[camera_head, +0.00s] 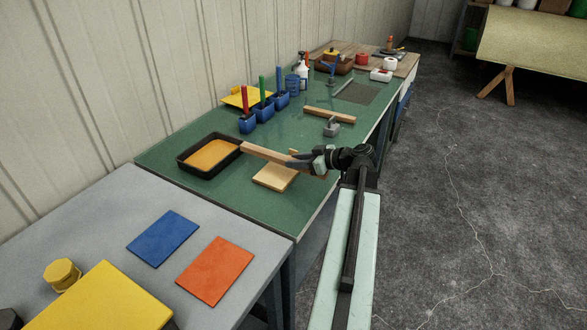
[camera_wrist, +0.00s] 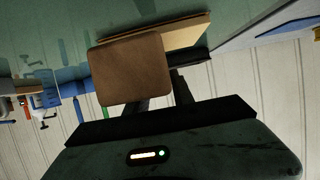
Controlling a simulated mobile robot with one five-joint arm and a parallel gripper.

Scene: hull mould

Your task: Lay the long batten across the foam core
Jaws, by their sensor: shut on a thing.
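My gripper (camera_head: 318,162) is over the green bench and shut on a long wooden batten (camera_head: 265,153). The batten points left from the jaws, towards the black tray. The foam core (camera_head: 273,178), a pale tan slab, lies flat on the bench just below the batten in the head view. The batten hides its far part. I cannot tell how high the batten is above the slab. In the wrist view the batten's brown end (camera_wrist: 130,70) fills the space before the jaws (camera_wrist: 160,97). A tan strip behind it is partly hidden.
The black tray (camera_head: 184,163) with amber filling is left of the foam core. Another wooden batten (camera_head: 329,115) and a grey tool (camera_head: 332,128) lie farther back. Blue holders (camera_head: 264,111) stand along the wall side. Blue (camera_head: 163,238) and orange (camera_head: 215,270) sheets lie on the grey table.

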